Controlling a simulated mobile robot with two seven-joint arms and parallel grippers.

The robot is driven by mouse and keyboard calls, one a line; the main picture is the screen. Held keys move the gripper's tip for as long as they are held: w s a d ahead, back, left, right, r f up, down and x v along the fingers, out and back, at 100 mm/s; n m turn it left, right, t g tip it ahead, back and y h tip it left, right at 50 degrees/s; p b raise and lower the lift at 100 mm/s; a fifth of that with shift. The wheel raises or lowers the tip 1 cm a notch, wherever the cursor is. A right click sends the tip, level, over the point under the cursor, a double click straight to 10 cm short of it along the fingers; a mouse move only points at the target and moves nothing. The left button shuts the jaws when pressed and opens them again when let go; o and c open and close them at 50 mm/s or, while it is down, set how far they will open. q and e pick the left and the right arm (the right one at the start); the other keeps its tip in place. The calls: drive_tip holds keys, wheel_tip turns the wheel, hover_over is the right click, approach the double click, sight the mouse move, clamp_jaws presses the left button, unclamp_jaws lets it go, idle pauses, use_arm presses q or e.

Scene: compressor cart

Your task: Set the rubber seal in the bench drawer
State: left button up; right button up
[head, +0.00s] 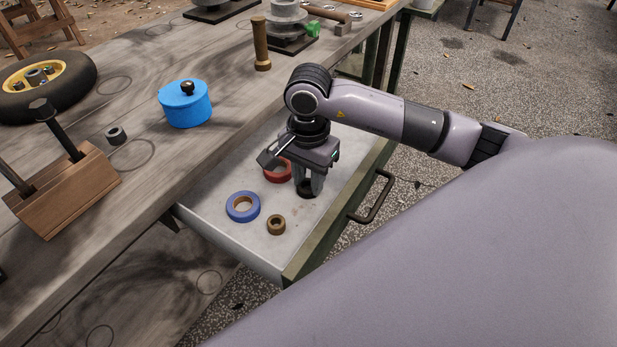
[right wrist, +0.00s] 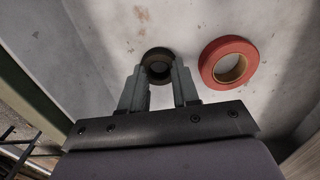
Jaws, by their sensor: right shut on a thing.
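The rubber seal (right wrist: 157,60) is a small black ring, seen between my right gripper's fingertips in the right wrist view. In the head view the seal (head: 307,188) shows dark at the fingertips. My right gripper (head: 309,186) points down inside the open bench drawer (head: 310,222) and is shut on the seal, at or just above the drawer floor; I cannot tell if the seal touches it. The gripper also shows in the right wrist view (right wrist: 160,82). The drawer is pulled out from the bench, with a dark handle (head: 372,197) on its front. My left gripper is not in view.
In the drawer lie a red tape roll (head: 277,172), a blue tape roll (head: 243,206) and a small brown ring (head: 276,225). On the bench (head: 150,210) stand a blue lidded pot (head: 185,105), a wooden block (head: 66,190), a wheel (head: 45,88) and a dark nut-like ring (head: 116,135).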

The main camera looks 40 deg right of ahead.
drive_tip(key=shift+f, duration=0.1)
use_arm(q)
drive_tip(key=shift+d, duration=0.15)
use_arm(e)
drive_tip(key=o, duration=1)
drive_tip(key=shift+r, duration=0.2)
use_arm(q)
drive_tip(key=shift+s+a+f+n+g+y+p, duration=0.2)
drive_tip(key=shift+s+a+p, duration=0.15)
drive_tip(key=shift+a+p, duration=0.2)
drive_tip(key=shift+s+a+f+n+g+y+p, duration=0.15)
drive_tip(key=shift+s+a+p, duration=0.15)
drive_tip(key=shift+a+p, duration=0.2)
use_arm(e)
drive_tip(key=shift+r, duration=6)
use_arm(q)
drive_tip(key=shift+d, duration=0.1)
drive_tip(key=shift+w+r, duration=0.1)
